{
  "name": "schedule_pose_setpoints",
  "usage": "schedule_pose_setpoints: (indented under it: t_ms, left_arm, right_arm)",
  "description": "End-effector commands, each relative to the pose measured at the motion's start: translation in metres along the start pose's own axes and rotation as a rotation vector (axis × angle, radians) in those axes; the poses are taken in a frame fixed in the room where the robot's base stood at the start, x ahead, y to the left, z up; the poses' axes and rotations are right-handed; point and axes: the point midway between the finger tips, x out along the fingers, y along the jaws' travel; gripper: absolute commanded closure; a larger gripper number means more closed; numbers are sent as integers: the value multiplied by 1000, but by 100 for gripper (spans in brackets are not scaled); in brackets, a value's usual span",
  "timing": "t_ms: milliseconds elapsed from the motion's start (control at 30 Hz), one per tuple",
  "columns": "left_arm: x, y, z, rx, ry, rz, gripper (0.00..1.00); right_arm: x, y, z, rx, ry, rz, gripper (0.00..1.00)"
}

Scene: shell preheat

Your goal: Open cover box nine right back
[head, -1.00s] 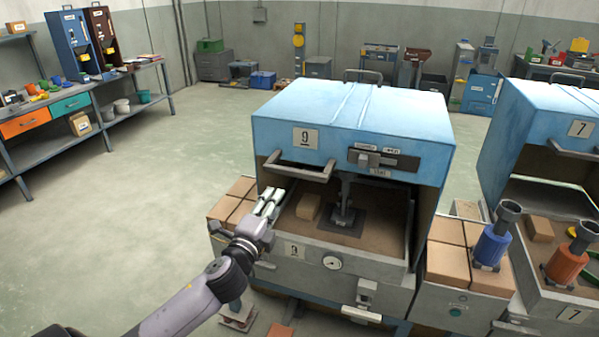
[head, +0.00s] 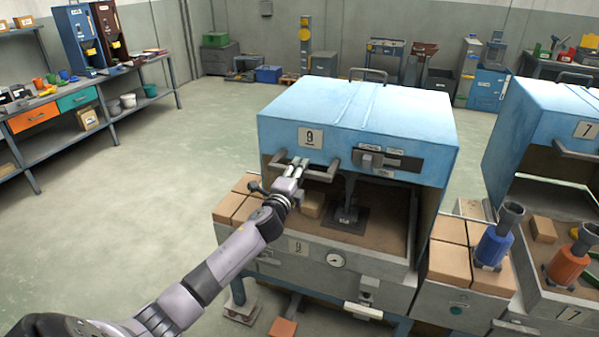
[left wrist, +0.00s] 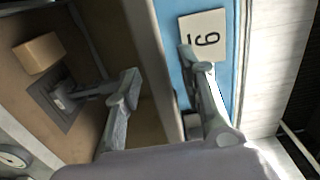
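Box nine's blue cover (head: 360,110) carries a "9" plate (head: 311,138) and a grey front handle (head: 335,170). A gap between cover and grey base (head: 300,246) shows a small tan block (head: 312,205) and a dark fixture (head: 347,212) inside. My left gripper (head: 297,166) is at the handle, its fingertips overlapping it in the head view. In the left wrist view the fingers (left wrist: 165,95) are spread apart, with the cover's lower front edge (left wrist: 168,70) between them and the plate (left wrist: 203,36) close by. Whether they touch the handle is unclear. My right gripper is not in view.
Box seven (head: 560,110) stands close on the right. A shelf bench (head: 90,100) stands far left.

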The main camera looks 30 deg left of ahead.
Motion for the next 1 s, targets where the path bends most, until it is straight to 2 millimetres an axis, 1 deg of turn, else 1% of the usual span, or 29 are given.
schedule_pose_setpoints:
  t_ms: [267,367,833,1000]
  left_arm:
    - [1,0,0,0,1,0,63]
    - [1,0,0,0,1,0,69]
    - [1,0,0,0,1,1,100]
    - [1,1,0,-1,1,1,100]
  right_arm:
    - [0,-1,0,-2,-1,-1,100]
    - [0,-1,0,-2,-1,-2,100]
    - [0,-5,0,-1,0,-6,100]
    - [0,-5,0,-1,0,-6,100]
